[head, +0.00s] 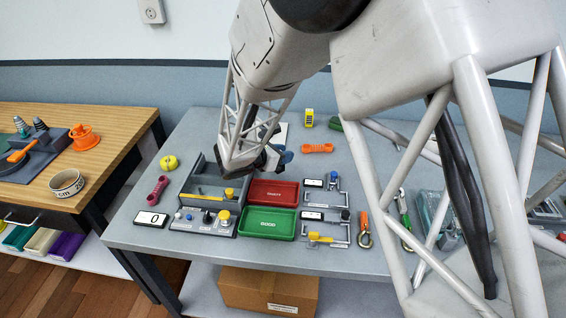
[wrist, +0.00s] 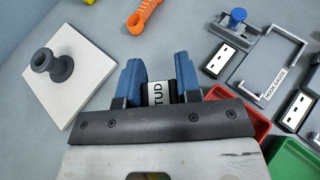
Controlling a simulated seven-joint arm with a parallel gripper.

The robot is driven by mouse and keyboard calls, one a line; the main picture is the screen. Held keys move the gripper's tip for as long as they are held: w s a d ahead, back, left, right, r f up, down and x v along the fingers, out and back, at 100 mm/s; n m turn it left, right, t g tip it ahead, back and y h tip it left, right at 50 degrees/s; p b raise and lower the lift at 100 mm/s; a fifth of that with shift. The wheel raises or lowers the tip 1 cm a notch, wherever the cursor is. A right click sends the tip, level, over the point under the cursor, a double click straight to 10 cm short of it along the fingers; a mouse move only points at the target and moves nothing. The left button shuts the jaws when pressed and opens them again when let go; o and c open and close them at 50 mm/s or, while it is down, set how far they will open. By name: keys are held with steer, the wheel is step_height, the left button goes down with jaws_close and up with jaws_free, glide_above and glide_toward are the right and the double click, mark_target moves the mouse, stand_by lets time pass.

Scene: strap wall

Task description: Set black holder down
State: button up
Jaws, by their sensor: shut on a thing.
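My gripper (wrist: 158,78) is seen from behind in the wrist view, its two blue fingers shut on a small dark thing with a white label reading "TUD", which I take to be the black holder (wrist: 158,94). Most of the holder is hidden between the fingers and behind the gripper body. In the head view my gripper (head: 283,158) is over the grey table (head: 130,222), behind the red tray (head: 273,192); the held thing cannot be made out there. I cannot tell whether the holder touches the table.
A white square plate (wrist: 92,82) with a dark spool-shaped knob (wrist: 52,66) lies left of the gripper in the wrist view. An orange part (wrist: 149,22) lies ahead. Grey gauge fixtures (wrist: 268,62) are at right. A green tray (head: 268,222) stands in front of the red one.

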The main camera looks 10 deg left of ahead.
mark_target(282, 177)
steer(key=shift+f, duration=0.15)
steer(key=shift+f, duration=1.6)
steer(key=shift+f, duration=0.15)
steer(key=o, duration=1)
steer(key=shift+s+a+r, duration=0.1)
steer(key=shift+r, duration=0.1)
steer(key=shift+v, duration=5.9)
